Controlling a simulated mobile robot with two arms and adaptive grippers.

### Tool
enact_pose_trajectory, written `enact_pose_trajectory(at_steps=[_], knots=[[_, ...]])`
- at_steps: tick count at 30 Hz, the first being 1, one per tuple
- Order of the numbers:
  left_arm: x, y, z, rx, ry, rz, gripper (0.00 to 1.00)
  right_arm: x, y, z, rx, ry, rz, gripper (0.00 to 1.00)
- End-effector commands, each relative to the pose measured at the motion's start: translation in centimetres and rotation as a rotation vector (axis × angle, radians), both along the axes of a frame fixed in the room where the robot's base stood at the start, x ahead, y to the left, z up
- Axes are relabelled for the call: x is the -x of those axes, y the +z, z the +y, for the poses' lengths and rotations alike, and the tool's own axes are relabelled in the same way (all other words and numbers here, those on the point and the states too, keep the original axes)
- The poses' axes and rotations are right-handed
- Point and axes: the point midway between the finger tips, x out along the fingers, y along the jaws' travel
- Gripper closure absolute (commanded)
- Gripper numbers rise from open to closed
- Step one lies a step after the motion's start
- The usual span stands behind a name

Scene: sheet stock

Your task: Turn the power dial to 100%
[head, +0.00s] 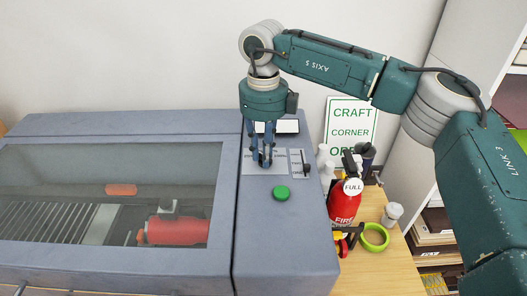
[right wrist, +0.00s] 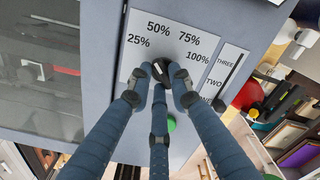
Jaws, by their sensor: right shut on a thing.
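The power dial (right wrist: 160,69) is a dark round knob with a light mark on top. It sits on a pale plate (right wrist: 140,62) printed 25%, 50%, 75% and 100% in an arc. My right gripper (right wrist: 161,73) has its three blue fingers closed around the dial from above. In the head view my right gripper (head: 262,160) points down at the plate (head: 281,164) and its fingers hide the dial. Which percentage the mark points at is not clear. My left gripper is in neither view.
A slider plate (head: 301,163) marked ONE, TWO, THREE stands right of the dial, with a green button (head: 282,193) in front. The machine's glass lid (head: 60,175) is at left.

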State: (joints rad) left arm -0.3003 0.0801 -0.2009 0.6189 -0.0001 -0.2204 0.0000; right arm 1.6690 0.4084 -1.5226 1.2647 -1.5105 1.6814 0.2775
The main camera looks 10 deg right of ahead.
Motion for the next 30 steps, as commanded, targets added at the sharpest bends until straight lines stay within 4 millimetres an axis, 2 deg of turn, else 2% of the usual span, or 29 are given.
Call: enact_pose_trajectory(at_steps=[11,30], knots=[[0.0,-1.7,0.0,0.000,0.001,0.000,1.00,-0.1,-0.2,0.1,0.000,-0.118,-0.002,1.00],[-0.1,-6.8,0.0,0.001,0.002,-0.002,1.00,-0.4,-0.2,0.1,-0.002,-0.697,-0.002,1.00]])
